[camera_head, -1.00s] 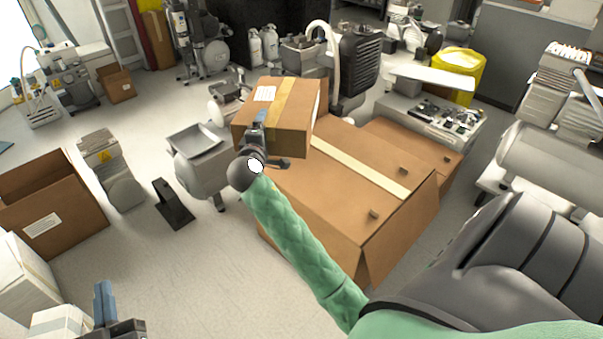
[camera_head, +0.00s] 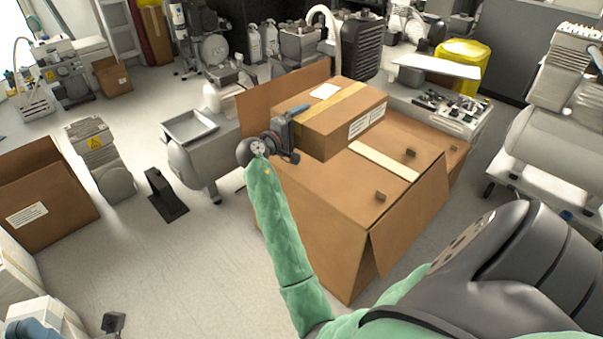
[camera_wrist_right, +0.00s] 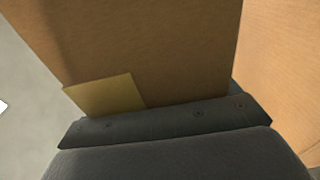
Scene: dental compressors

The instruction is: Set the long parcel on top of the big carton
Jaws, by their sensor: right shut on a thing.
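The long parcel (camera_head: 330,132), a brown box with a tape strip and white labels, is level over the back part of the big carton (camera_head: 330,195). I cannot tell whether its underside touches the carton top. My right gripper (camera_head: 287,133) is shut on the parcel's left end. In the right wrist view the parcel (camera_wrist_right: 160,45) fills the middle, with a yellowish tape end (camera_wrist_right: 106,95) at the gripper's edge. My left gripper (camera_head: 75,328) is partly in view at the bottom left, its fingers apart and empty, away from the parcel.
An upright cardboard flap (camera_head: 262,98) stands behind the parcel's left end. A compressor with a grey tray (camera_head: 190,126) is left of the carton. An open box (camera_head: 40,195) is at the far left. The floor (camera_head: 180,260) in front is clear.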

